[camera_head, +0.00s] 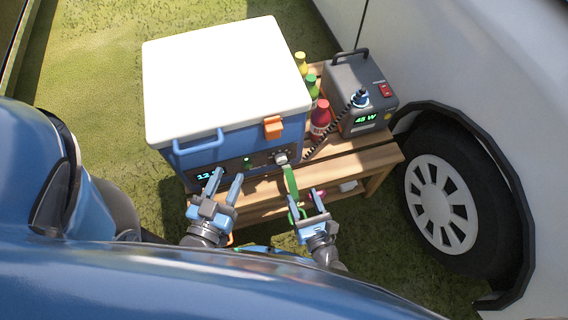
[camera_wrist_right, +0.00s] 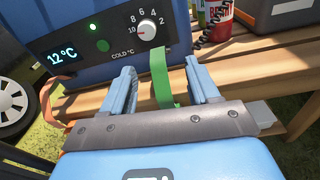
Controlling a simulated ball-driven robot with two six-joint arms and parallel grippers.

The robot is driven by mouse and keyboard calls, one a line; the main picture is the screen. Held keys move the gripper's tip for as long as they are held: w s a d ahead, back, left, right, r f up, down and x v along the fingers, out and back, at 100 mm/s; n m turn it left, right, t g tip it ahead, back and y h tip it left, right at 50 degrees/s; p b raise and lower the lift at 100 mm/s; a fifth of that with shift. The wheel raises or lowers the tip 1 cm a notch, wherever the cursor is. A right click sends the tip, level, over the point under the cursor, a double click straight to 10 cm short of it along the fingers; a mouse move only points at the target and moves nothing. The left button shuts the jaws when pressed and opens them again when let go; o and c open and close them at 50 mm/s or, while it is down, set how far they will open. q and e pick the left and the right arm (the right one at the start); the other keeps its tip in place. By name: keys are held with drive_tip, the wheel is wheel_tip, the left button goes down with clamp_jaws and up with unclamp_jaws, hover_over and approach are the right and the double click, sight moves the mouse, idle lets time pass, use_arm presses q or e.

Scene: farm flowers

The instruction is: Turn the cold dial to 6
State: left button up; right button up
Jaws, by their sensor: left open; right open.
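The cold dial is a light round knob (camera_wrist_right: 147,28) on the dark front panel of the blue cool box, ringed by numbers from 2 to 10; it also shows in the head view (camera_head: 281,157). A small red mark lies at its left side, near 10, but the pointer is too small to read surely. The display (camera_wrist_right: 62,56) reads 12 °C. My right gripper (camera_wrist_right: 158,68) is open, below and short of the dial, not touching it. My left gripper (camera_head: 229,178) is open and empty in front of the panel's left part, near the display.
A green strip (camera_wrist_right: 160,80) shows between my right fingers. The white-lidded cool box (camera_head: 225,75) stands on a wooden bench (camera_head: 350,162). Bottles, a red can (camera_head: 320,120) and a grey power unit (camera_head: 358,90) stand to its right. An orange latch (camera_head: 273,127) sits above the dial.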

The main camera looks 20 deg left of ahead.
sight(282, 162)
drive_tip(key=w+a+n, duration=0.1)
drive_tip(key=w+a, duration=0.1)
drive_tip(key=w+a+n+b, duration=0.1)
drive_tip(key=w+a, duration=0.2)
drive_tip(key=w+a+r+n, duration=0.1)
drive_tip(key=w+a, duration=0.2)
drive_tip(key=shift+w+n+t+y, duration=0.15)
drive_tip(key=shift+n+t+y, duration=0.15)
drive_tip(key=shift+n+y, duration=0.1)
drive_tip(key=c, duration=1)
drive_tip(key=shift+c, duration=0.2)
drive_tip(key=shift+f+b, duration=0.1)
drive_tip(key=shift+b, duration=0.2)
